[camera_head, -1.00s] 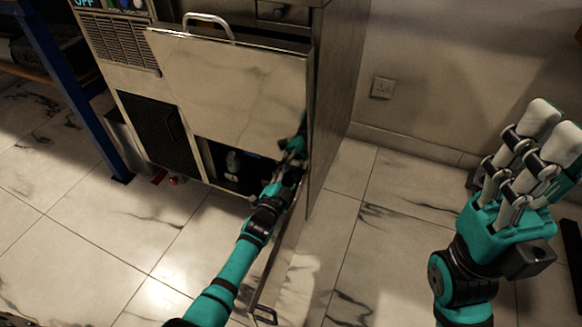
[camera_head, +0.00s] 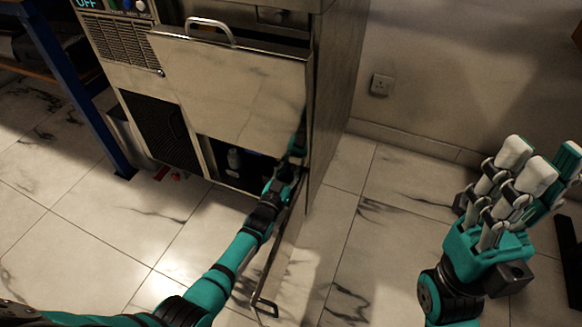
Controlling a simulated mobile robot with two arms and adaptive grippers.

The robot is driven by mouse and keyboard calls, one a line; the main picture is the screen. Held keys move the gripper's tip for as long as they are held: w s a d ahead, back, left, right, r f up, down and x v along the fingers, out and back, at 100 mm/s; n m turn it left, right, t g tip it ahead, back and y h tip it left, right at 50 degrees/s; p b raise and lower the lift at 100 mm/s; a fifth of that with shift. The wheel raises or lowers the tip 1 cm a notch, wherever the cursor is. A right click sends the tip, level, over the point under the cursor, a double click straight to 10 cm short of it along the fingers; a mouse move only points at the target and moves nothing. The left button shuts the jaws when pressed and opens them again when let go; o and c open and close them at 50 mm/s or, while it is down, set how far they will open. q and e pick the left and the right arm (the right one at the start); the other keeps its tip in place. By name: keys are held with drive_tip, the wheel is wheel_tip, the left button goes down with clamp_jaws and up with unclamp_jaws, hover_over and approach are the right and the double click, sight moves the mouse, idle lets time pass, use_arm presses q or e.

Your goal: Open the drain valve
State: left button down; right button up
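My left arm comes in from the lower left and reaches to the open lower compartment of the steel cabinet (camera_head: 225,95). My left gripper (camera_head: 292,158) is at the compartment's right side, partly behind the raised steel panel; its fingers are too hidden to tell if they are open or shut. The dark compartment (camera_head: 215,150) holds a small greyish object (camera_head: 234,160), too dim to identify. No drain valve shows clearly. My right gripper (camera_head: 522,185) is raised at the right with fingers apart, open and empty, away from the cabinet.
A lower door (camera_head: 272,270) with a handle hangs open toward me beside my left forearm. A blue post (camera_head: 75,85) stands at the left. A small red item (camera_head: 168,174) lies by the cabinet's foot. Tiled floor is clear between cabinet and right gripper.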

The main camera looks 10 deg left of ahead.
use_arm(q)
drive_tip(key=shift+f+n, duration=0.1)
drive_tip(key=shift+n, duration=0.3)
drive_tip(key=c, duration=1.6)
unclamp_jaws()
drive_tip(key=shift+o, duration=0.2)
drive_tip(key=s+a, duration=0.2)
drive_tip(key=s, duration=1)
drive_tip(key=shift+a, duration=0.2)
